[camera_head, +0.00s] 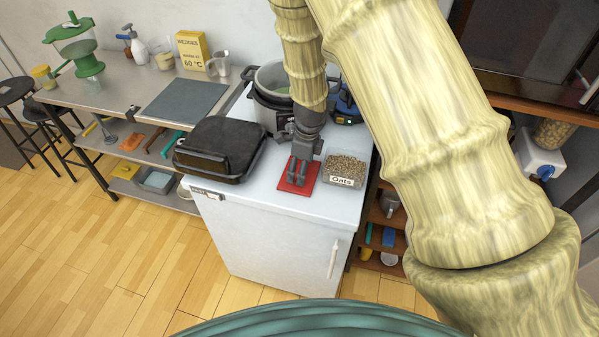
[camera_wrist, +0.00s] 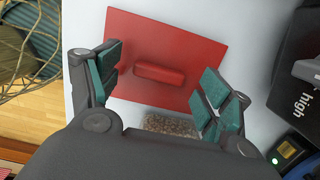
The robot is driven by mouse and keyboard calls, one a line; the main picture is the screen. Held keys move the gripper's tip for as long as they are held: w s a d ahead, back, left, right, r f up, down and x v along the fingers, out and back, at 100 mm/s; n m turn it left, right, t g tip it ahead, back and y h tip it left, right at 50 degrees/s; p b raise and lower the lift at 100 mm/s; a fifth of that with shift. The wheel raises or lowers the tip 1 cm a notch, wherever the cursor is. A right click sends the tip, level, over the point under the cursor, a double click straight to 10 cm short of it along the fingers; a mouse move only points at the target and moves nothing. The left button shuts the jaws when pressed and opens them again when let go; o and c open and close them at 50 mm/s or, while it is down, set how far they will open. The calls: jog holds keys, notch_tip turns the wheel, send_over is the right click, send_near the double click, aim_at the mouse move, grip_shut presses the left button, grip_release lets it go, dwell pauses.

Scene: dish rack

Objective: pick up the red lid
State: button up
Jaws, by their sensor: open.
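The red lid (camera_head: 289,184) is a flat red square lying on the white fridge top, partly hidden by my gripper in the head view. In the wrist view the red lid (camera_wrist: 190,50) shows a raised bar handle (camera_wrist: 159,74) in its middle. My gripper (camera_head: 297,178) is above the lid. In the wrist view my gripper (camera_wrist: 160,88) is open, with one finger on each side of the handle and nothing between them but the view of the lid. I cannot tell the exact height of the fingertips above the lid.
A clear box of oats (camera_head: 345,170) stands close to the right of the lid. A black case (camera_head: 220,148) lies to the left. A large cooker (camera_head: 268,100) stands behind. The fridge top (camera_head: 260,196) is bare in front of the lid.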

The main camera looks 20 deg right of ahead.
jog(key=shift+f, duration=0.2)
jog(key=shift+c, duration=0.2)
jog(key=c, duration=0.9)
